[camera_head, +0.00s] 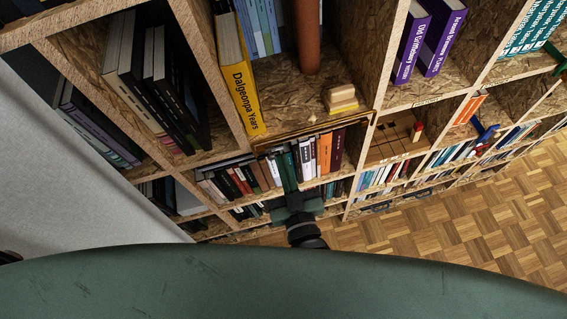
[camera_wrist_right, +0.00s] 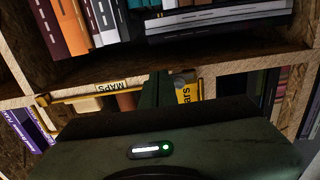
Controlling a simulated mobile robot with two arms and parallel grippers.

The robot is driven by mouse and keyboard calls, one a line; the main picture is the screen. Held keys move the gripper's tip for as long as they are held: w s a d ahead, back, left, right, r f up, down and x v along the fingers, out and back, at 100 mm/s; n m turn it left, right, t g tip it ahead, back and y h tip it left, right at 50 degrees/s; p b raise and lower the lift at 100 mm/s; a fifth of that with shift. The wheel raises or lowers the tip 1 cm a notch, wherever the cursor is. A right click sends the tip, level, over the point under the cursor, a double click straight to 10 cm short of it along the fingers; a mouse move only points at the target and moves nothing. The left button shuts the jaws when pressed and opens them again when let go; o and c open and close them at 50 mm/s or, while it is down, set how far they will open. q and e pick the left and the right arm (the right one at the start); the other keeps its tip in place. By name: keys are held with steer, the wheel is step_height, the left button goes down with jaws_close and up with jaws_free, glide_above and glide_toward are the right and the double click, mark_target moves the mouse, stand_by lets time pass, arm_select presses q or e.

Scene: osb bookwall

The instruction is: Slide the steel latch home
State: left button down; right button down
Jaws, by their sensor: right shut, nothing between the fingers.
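I cannot make out the steel latch in either view. A thin brass-coloured frame (camera_head: 318,128) runs along the front edge of the middle shelf; a yellow strip at a shelf edge (camera_wrist_right: 80,96) also shows in the right wrist view. My right gripper (camera_head: 287,165) is shut and empty, its narrow dark green fingers pointing at the row of books below that frame. In the right wrist view the closed fingers (camera_wrist_right: 150,90) rise in front of the shelf edge. Whether they touch anything is unclear. My left gripper is not in view.
Upright books (camera_head: 312,155) fill the shelf by the gripper. A wooden compartment piece (camera_head: 392,140) stands to the right. The parquet floor (camera_head: 480,215) is clear at right.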

steer(key=shift+d+r, duration=0.1)
steer(key=shift+d, duration=0.15)
steer(key=p+v, duration=0.2)
steer(key=v, duration=0.6)
steer(key=shift+p, duration=0.3)
steer(key=shift+w, duration=0.1)
steer(key=s+d+f+g+h+b, duration=0.1)
steer(key=s+d+f+g, duration=0.15)
steer(key=f, duration=0.75)
steer(key=s+d+f+g, duration=0.1)
steer(key=s+f+g, duration=0.15)
steer(key=f, duration=0.65)
steer(key=s+d+f+g+h+b, duration=0.1)
steer(key=s+d+f+g, duration=0.15)
steer(key=f, duration=0.75)
steer(key=s+d+f+m+g+h, duration=0.2)
steer(key=s+d+f+g, duration=0.6)
steer(key=s+d+f, duration=0.8)
step_height(320, 180, down, 3)
steer(key=shift+s+d+r+g+h+b, duration=0.1)
steer(key=shift+s+d+g+h+b, duration=0.3)
steer(key=shift+s+h, duration=0.35)
